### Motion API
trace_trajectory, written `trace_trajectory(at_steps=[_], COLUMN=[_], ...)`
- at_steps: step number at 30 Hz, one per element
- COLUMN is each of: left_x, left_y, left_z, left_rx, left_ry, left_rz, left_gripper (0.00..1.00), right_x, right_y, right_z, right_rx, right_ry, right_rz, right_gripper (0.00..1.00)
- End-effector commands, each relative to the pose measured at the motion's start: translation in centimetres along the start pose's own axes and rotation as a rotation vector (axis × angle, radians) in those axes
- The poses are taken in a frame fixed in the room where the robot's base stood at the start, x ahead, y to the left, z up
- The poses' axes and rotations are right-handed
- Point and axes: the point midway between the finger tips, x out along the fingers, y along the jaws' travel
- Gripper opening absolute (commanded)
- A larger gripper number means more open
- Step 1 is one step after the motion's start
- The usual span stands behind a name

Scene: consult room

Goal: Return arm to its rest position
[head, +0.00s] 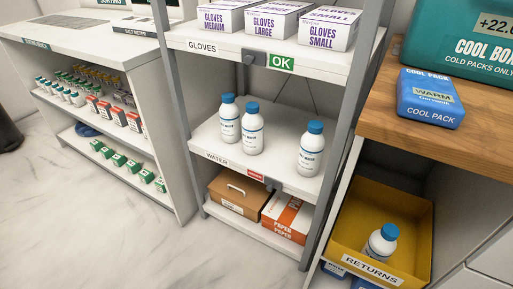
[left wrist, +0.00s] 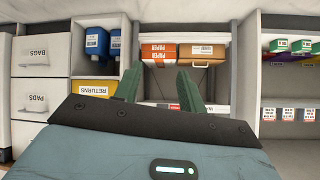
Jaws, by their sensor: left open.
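My left gripper (left wrist: 158,88) shows only in the left wrist view, where its two dark green fingers stand apart with nothing between them. Past the fingertips is the bottom shelf with an orange-and-white paper box (left wrist: 158,52) and a brown box (left wrist: 202,52); that view is upside down. I cannot tell how far the fingers are from the shelf. No arm or gripper of mine shows in the head view. My right gripper is in neither view.
Water bottles (head: 252,128) stand on the rack's middle shelf, below glove boxes (head: 272,20). A yellow returns bin (head: 415,235) holding a bottle (head: 381,243) is under the wooden counter (head: 463,118). A blue cool pack (head: 430,98) lies on it. Open floor (head: 75,215) is at left.

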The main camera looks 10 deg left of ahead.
Motion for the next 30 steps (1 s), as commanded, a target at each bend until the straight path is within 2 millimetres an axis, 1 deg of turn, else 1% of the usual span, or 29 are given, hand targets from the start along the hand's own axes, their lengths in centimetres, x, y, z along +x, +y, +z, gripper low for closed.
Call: trace_trajectory(at_steps=[1,3,6,12,18,20,30], left_x=[-2.0,-4.3,-7.3,-12.1,-16.3,-15.7,-14.4], left_y=[1.5,2.9,4.4,6.3,7.5,8.2,11.8], left_z=[1.7,3.4,5.4,7.9,9.5,9.1,7.6], left_rx=[-0.008,-0.01,-0.013,-0.011,-0.006,-0.052,-0.256], left_ry=[-0.061,-0.136,-0.23,-0.372,-0.488,-0.476,-0.451], left_rz=[0.018,0.035,0.052,0.069,0.078,0.058,-0.018], left_gripper=[0.41,0.41,0.41,0.41,0.41,0.41,0.41], right_x=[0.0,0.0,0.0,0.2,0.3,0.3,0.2], right_y=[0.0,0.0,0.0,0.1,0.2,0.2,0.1], right_z=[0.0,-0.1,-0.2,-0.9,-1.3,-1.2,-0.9], right_rx=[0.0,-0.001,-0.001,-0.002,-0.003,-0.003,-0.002], right_ry=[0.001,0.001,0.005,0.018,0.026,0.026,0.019], right_rz=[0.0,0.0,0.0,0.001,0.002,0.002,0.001], right_gripper=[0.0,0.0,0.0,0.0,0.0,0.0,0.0])
